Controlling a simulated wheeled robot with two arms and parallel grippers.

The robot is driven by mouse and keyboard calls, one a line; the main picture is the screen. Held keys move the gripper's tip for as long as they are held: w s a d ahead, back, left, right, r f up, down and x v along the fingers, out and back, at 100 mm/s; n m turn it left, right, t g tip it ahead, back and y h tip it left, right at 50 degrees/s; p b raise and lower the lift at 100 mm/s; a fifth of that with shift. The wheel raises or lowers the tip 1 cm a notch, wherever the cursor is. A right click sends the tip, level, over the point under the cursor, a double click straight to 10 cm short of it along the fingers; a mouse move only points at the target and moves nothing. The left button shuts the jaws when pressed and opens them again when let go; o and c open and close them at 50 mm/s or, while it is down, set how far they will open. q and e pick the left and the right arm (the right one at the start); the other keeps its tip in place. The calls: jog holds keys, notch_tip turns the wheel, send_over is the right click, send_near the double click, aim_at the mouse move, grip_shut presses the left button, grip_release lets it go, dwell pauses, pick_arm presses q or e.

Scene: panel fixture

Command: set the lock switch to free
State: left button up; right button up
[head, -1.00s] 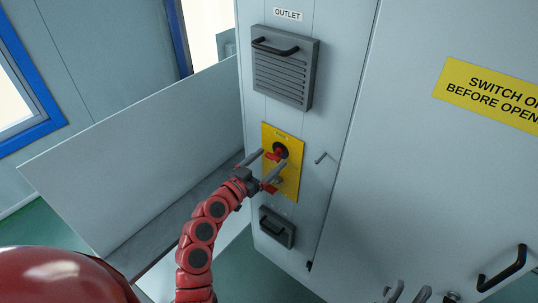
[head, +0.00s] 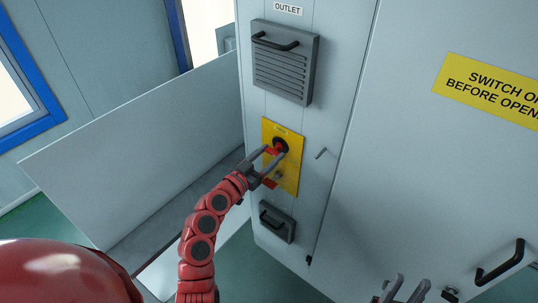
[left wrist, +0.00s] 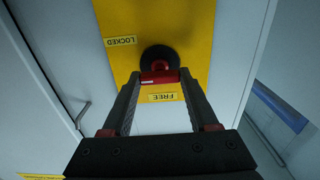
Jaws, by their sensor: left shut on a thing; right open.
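The lock switch is a red handle (head: 282,146) on a round black base, mounted on a yellow plate (head: 292,176). In the left wrist view the red handle (left wrist: 160,75) lies below the black disc (left wrist: 160,56), on the side of the FREE label (left wrist: 163,97). The LOCKED label (left wrist: 120,40) is at the upper left. My left gripper (head: 275,153) is shut on the handle, one finger on each side; the fingers partly hide it in the head view. My right gripper (head: 407,289) is open at the lower edge, away from the switch.
A grey louvred outlet cover (head: 283,65) sits above the plate, and a small grey handled box (head: 276,222) below. A large pale panel (head: 140,150) stands at the left. A black door handle (head: 501,263) is at the lower right.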

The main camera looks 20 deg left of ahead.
pick_arm(q)
jog(key=n+b, duration=0.3)
jog(key=n, duration=1.5)
jog(key=shift+f, duration=0.15)
dwell(0.4)
dwell(0.3)
jog(key=o, duration=1.4)
